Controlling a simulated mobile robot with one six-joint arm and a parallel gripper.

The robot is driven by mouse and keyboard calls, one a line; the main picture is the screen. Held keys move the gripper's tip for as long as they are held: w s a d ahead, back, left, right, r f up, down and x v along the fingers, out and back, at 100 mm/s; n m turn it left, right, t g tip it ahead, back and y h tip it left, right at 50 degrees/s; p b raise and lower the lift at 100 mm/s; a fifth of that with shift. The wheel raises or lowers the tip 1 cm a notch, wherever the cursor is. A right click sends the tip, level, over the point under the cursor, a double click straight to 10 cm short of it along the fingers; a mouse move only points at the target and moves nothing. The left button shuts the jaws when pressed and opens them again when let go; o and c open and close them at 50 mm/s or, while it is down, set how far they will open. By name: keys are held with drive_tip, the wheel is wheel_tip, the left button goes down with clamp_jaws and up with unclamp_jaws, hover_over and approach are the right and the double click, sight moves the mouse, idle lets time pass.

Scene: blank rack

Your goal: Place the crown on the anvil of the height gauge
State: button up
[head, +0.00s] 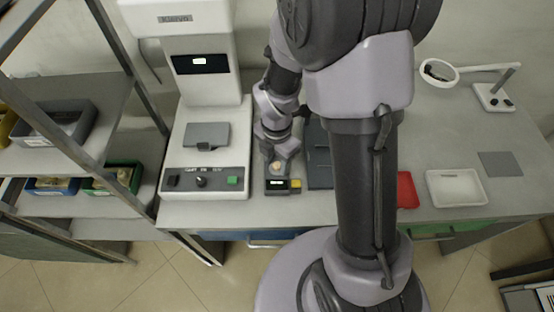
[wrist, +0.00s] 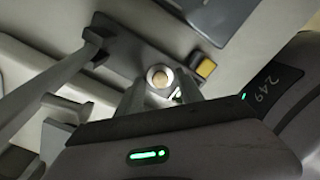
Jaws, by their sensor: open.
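The crown (wrist: 160,76) is a small, pale peach round piece. In the wrist view it appears to sit on a light round seat, which looks like the anvil of the height gauge. The height gauge (head: 277,185) is a small dark device with a display and a yellow button. The crown also shows in the head view (head: 276,167), just above the gauge's display. My gripper (wrist: 160,93) is open, with its grey fingers on either side of the crown. It hangs close over the gauge in the head view (head: 277,156). Finger contact with the crown cannot be told.
A white machine (head: 206,145) with a control panel stands close on the left. A dark flat case (head: 319,172) lies right of the gauge. A red tray (head: 407,190), a white tray (head: 456,203) and a magnifier lamp (head: 492,98) are further right. A shelf rack with bins stands far left.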

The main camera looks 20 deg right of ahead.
wheel_tip(320, 180, up, 12)
drive_tip(key=p, duration=0.5)
wheel_tip(320, 180, up, 9)
drive_tip(key=m+t, duration=0.2)
drive_tip(key=m, duration=0.7)
hover_over(277, 164)
drive_tip(key=s+a, duration=0.1)
drive_tip(key=s, duration=0.2)
drive_tip(key=s+a+r+m+t+y+b, duration=0.1)
drive_tip(key=s+r+m, duration=0.7)
drive_tip(key=m, duration=1)
drive_tip(key=shift+s+a+m+t+y, duration=0.45)
drive_tip(key=shift+s+a+t, duration=0.55)
drive_tip(key=shift+t, duration=0.4)
